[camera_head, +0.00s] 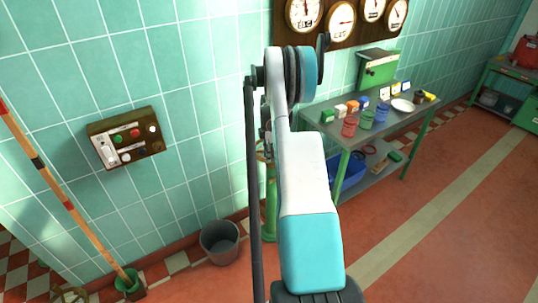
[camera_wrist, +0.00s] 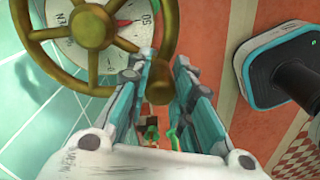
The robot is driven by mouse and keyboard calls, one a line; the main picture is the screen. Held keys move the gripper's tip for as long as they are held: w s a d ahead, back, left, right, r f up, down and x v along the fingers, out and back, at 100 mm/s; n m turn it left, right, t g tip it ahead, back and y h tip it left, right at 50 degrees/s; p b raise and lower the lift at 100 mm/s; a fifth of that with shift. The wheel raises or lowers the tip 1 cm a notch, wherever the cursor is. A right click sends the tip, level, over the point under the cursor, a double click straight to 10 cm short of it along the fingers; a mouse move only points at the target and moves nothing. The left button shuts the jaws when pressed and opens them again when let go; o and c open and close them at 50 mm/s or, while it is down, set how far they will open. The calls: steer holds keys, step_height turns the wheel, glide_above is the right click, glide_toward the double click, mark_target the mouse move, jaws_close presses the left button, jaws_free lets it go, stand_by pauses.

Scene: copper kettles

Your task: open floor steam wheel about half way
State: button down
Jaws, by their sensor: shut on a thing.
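The steam wheel (camera_wrist: 92,27) is a brass handwheel with spokes and a round hub, at the upper left of the wrist view. A white dial (camera_wrist: 128,22) with a red pointer and numbers lies beneath it. My gripper (camera_wrist: 160,78) has its two grey-teal fingers on either side of the wheel's lower right rim, where a small brown-brass part shows between them. It is shut on the wheel there; the exact contact is partly hidden. In the head view my arm covers the gripper and most of the wheel. The wheel's green post (camera_head: 270,205) shows left of the arm.
A grey bucket (camera_head: 220,242) stands on the floor near the post. A metal table (camera_head: 392,132) with small pots and boxes is to the right. A switch box (camera_head: 126,138) and gauges (camera_head: 340,18) are on the tiled wall. Red floor (camera_head: 440,235) at right is clear.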

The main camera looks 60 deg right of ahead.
steer(key=shift+s, duration=0.1)
steer(key=c, duration=1.4)
jaws_free()
steer(key=shift+r, duration=0.1)
step_height(320, 180, up, 12)
steer(key=shift+f, duration=0.1)
